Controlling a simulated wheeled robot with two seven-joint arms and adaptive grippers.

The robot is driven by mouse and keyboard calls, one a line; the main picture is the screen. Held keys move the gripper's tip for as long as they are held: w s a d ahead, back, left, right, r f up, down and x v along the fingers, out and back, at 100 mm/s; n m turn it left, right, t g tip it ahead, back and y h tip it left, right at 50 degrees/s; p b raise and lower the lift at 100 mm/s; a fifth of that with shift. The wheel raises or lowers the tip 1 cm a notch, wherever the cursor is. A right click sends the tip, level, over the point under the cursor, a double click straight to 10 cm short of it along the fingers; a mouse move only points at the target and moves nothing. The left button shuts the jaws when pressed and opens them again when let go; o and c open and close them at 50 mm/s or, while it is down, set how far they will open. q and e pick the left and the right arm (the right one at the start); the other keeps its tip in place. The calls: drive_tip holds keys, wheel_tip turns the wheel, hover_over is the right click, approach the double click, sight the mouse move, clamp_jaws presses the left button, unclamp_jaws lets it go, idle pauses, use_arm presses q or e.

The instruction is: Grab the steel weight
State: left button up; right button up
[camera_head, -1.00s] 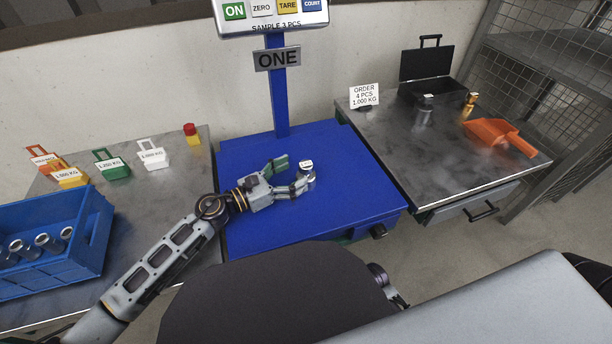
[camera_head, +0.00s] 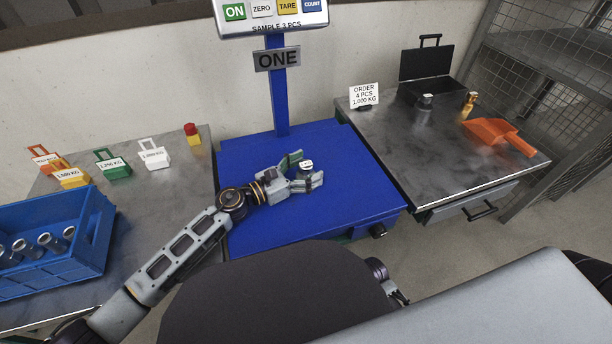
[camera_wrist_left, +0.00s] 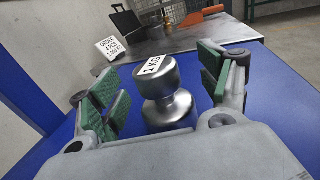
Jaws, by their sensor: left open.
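The steel weight (camera_head: 305,167) is a small shiny knobbed cylinder standing upright on the blue scale platform (camera_head: 350,172). In the left wrist view the steel weight (camera_wrist_left: 167,100) shows a white "1 KG" label on its top. My left gripper (camera_head: 305,168) is open, with its fingers on either side of the weight. In the left wrist view the green-padded fingers of my left gripper (camera_wrist_left: 165,92) stand apart, with gaps visible between the pads and the weight. My right gripper does not show clearly in either view.
A blue crate (camera_head: 92,240) with several metal cylinders stands at the left. Tagged colored blocks stand behind it. The scale's blue post (camera_head: 279,100) rises behind.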

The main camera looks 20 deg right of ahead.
use_arm(q)
drive_tip(key=shift+c, duration=0.2)
clamp_jaws()
drive_tip(key=shift+r, duration=0.15)
idle(0.3)
